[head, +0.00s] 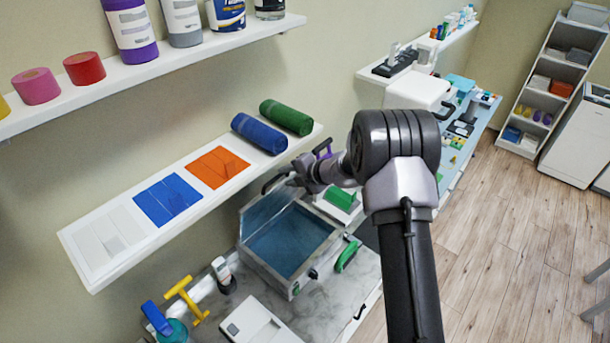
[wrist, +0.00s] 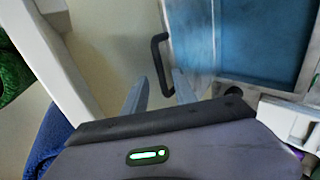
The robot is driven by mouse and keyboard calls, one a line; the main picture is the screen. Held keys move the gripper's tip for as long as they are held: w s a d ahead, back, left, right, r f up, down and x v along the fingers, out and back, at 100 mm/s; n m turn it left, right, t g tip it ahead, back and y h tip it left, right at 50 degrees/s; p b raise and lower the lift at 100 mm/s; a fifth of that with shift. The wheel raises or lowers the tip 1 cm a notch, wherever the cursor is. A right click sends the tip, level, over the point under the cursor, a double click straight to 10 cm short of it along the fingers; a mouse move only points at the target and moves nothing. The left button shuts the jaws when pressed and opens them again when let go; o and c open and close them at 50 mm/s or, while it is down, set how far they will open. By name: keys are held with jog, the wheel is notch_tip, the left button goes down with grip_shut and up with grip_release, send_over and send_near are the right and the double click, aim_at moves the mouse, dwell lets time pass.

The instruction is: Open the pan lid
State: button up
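The pan (head: 318,262) is a grey box with blue liquid inside, on the marble counter. Its clear lid (head: 262,212) stands raised along the wall side, leaving the blue inside uncovered. The lid's dark handle (head: 268,184) is at its upper edge, and this black handle also shows in the wrist view (wrist: 156,62). My gripper (head: 298,180) is beside the raised lid, near the handle. In the wrist view my gripper (wrist: 160,88) has its two fingers apart, with nothing clearly held between them. The handle's near end is close to the fingertips; contact cannot be told.
A white wall shelf (head: 130,245) runs close to the lid, carrying blue (head: 260,133) and green (head: 286,117) rolls. A green-handled item (head: 348,256) lies right of the pan. A white box (head: 258,322) and a yellow tool (head: 184,295) are in front.

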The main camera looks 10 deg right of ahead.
jog(key=v, duration=1.3)
jog(key=s+a+f+n+g+b, duration=0.2)
jog(key=s+a+f+n+b, duration=0.25)
jog(key=s+n+b, duration=0.55)
jog(key=s+a+f+n+g+b, duration=0.1)
jog(key=s+a+f+n+b, duration=0.2)
jog(key=s+a+n+b, duration=0.6)
jog(key=s+d+f+n+h+b, duration=0.2)
jog(key=s+f+n+b, duration=0.5)
jog(key=n, duration=0.4)
jog(key=s+d+f+n+h+b, duration=0.2)
jog(key=s+f+n+b, duration=0.5)
jog(key=n, duration=0.5)
jog(key=s+d+b, duration=0.1)
jog(key=s+b, duration=0.1)
jog(key=b, duration=0.1)
jog(key=shift+d, duration=0.2)
